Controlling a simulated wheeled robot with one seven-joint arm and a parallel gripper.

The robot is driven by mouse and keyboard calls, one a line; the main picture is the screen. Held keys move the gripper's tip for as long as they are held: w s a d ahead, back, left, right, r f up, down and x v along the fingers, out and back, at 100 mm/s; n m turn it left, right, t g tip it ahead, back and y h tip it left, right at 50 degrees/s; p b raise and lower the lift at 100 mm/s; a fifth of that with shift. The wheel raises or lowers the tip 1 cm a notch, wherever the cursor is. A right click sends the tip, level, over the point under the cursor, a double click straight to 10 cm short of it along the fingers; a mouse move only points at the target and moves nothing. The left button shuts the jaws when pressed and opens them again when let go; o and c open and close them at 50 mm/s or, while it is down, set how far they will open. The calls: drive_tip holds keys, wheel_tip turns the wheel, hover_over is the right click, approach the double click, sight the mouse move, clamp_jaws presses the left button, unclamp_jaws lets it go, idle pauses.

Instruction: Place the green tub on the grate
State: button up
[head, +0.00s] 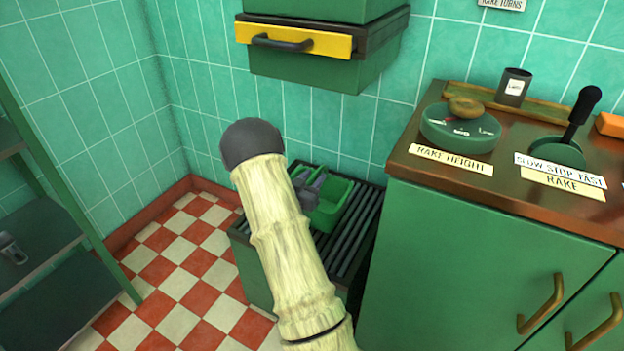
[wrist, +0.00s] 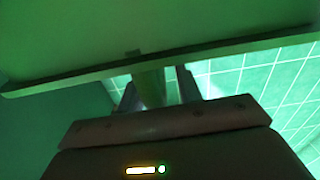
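The green tub (head: 334,206) is a small open box in the head view, over the dark slatted grate (head: 352,248) against the tiled wall. I cannot tell whether it rests on the slats or is just above them. My gripper (head: 312,187) is at the tub's left side, partly hidden by my arm. In the wrist view, my gripper's two grey fingers (wrist: 157,92) are spread apart, with a green piece (wrist: 150,88) between them, likely part of the tub. Whether they press on it is unclear.
A green wall box (head: 320,75) with a yellow drawer front hangs above the grate. A green cabinet (head: 460,255) with a brown top and controls stands close on the right. Metal shelving (head: 45,240) is at the left. The checkered floor (head: 180,270) between is clear.

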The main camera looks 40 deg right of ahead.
drive_tip(key=shift+r, duration=0.2)
drive_tip(key=p+v, duration=0.3)
drive_tip(key=v, duration=0.9)
drive_tip(key=shift+w, duration=0.1)
